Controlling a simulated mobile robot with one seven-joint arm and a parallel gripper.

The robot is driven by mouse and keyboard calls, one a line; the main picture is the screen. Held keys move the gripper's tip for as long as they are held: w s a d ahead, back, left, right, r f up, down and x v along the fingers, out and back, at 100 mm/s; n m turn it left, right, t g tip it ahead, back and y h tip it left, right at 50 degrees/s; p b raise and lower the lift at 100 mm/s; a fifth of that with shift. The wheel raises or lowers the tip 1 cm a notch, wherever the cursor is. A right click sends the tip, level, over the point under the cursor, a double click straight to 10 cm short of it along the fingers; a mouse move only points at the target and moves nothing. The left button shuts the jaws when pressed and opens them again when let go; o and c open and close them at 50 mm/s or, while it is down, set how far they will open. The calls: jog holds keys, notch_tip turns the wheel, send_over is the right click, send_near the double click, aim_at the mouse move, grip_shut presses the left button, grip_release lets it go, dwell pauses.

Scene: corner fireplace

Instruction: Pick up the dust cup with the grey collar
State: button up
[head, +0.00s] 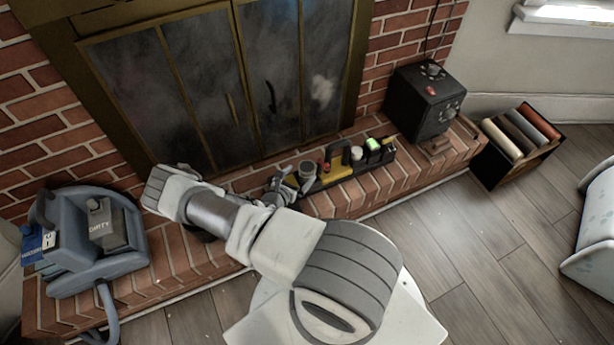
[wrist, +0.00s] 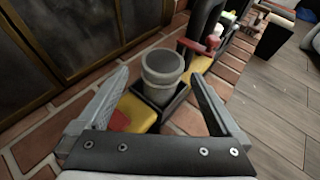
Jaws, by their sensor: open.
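The dust cup with the grey collar (wrist: 161,72) stands upright in a dark square holder in the wrist view. It is a pale grey cylinder with a wide collar near its top. It also shows in the head view (head: 307,169), just beyond my gripper. My gripper (wrist: 160,78) is open, with one finger on the left of the cup and one on the right. There is a visible gap on each side, and neither finger appears to touch it. My gripper's tip in the head view (head: 281,186) is small and partly hidden by my arm.
A dark tray (head: 382,158) on the brick hearth holds yellow, red and green items right of the cup. A red-handled part (wrist: 195,46) stands close behind the cup. The fireplace doors (head: 215,90) rise behind. A blue-grey machine (head: 100,240) sits left, a black box (head: 412,105) right.

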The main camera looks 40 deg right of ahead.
aim_at(303, 173)
jog(key=b+x, duration=0.1)
jog(key=x, duration=0.3)
jog(key=shift+s+d+b, duration=0.1)
jog(key=shift+s+b, duration=0.05)
jog(key=shift+b, duration=0.15)
jog(key=c, duration=1.3)
notch_tip(303, 173, up, 18)
jog(key=p, duration=0.7)
jog(key=shift+p, duration=0.35)
